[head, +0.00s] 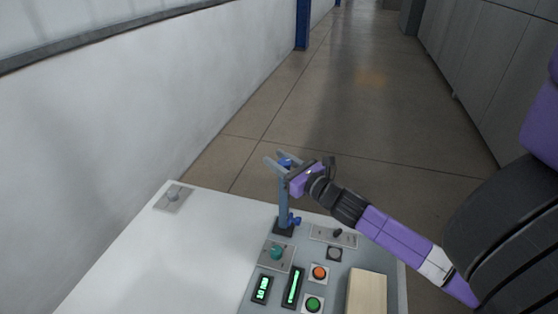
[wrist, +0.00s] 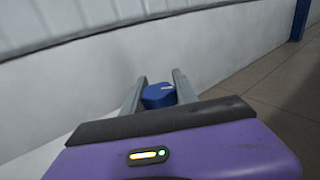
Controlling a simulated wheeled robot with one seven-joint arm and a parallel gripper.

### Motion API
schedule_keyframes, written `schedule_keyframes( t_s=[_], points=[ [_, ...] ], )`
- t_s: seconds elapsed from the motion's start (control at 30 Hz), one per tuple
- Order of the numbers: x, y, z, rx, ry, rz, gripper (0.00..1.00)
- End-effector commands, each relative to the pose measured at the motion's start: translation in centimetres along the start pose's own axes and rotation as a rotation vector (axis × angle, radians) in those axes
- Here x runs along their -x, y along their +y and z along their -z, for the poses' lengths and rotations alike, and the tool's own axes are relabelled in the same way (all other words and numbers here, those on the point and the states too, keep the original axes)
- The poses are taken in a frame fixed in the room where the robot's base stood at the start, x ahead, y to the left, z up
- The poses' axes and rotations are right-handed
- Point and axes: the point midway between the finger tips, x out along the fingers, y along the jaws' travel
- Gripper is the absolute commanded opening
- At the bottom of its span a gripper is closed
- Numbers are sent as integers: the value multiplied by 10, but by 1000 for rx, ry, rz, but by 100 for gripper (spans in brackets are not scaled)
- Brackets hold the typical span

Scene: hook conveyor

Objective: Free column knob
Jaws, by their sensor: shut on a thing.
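A slim grey-blue column (head: 283,205) stands upright on a dark base at the back of the control panel. A blue knob (head: 285,162) is at its top; in the wrist view the blue knob (wrist: 158,96) shows between my two grey fingers. My gripper (head: 278,158) is at the top of the column, shut on this knob. Its lower side is hidden by my gripper's body in the wrist view. A second, smaller blue knob (head: 295,220) sits low on the column, near the base, apart from my gripper.
The panel (head: 338,285) holds a teal knob (head: 276,253), an orange button (head: 320,272), a green button (head: 313,304), a black switch (head: 337,233), green displays and a wooden block (head: 367,291). A grey knob plate (head: 174,197) is at the white table's far left corner. A white wall runs along the left.

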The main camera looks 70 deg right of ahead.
Motion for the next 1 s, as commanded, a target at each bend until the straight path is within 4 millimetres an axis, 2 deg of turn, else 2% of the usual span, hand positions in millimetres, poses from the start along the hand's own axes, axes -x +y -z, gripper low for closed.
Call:
schedule_keyframes(
  t_s=[1.0],
  points=[
    [9,20,12,4,5,-921,0]
  ],
)
